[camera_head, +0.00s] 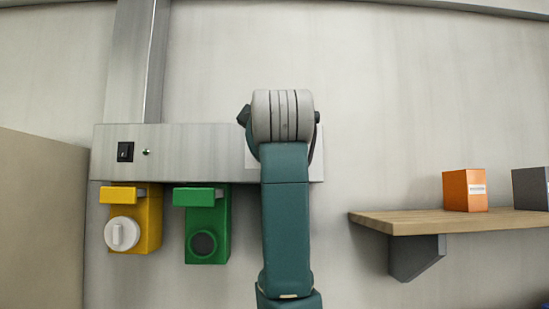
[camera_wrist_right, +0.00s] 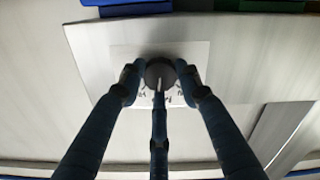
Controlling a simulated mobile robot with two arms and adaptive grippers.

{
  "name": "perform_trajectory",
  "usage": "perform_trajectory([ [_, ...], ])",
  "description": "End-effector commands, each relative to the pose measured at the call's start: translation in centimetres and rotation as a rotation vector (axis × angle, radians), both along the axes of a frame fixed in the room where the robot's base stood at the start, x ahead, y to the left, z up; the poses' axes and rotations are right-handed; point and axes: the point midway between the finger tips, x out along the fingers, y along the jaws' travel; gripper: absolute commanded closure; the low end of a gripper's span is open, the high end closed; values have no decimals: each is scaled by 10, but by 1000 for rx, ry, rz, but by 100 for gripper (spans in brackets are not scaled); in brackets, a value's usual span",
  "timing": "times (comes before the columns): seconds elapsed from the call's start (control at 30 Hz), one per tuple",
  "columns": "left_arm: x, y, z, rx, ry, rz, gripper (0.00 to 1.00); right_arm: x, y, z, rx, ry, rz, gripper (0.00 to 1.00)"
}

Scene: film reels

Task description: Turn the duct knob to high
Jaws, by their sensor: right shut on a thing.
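The duct knob (camera_wrist_right: 161,66) is a dark round dial on a white plate (camera_wrist_right: 119,57), with a pale pointer line toward the picture's bottom. My right gripper (camera_wrist_right: 160,79) is shut on the knob, with fingers at its left and right sides and a third below. Dark lettering on the plate is partly covered by the fingers and cannot be read. In the head view, my right arm hides the knob and its gripper; a strip of the white plate (camera_head: 251,160) shows at the right end of the grey metal duct box (camera_head: 200,143). My left gripper is not in view.
A yellow holder (camera_head: 149,222) with a white round part and a green holder (camera_head: 222,224) with a dark disc are below the box. A black switch (camera_head: 125,152) is on its left. A wooden shelf (camera_head: 440,225) with an orange box (camera_head: 463,190) is at right.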

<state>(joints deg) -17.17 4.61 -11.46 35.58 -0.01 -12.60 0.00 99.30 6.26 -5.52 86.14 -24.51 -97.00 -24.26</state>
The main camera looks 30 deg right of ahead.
Motion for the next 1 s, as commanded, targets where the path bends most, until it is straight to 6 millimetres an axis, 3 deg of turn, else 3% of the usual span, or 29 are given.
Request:
perform_trajectory([
  [0.5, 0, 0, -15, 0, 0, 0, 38, -2, 1, 4, 383, -248, 3, 93],
  [1.0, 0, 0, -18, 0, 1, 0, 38, -4, -1, 6, 554, -356, 1, 93],
])
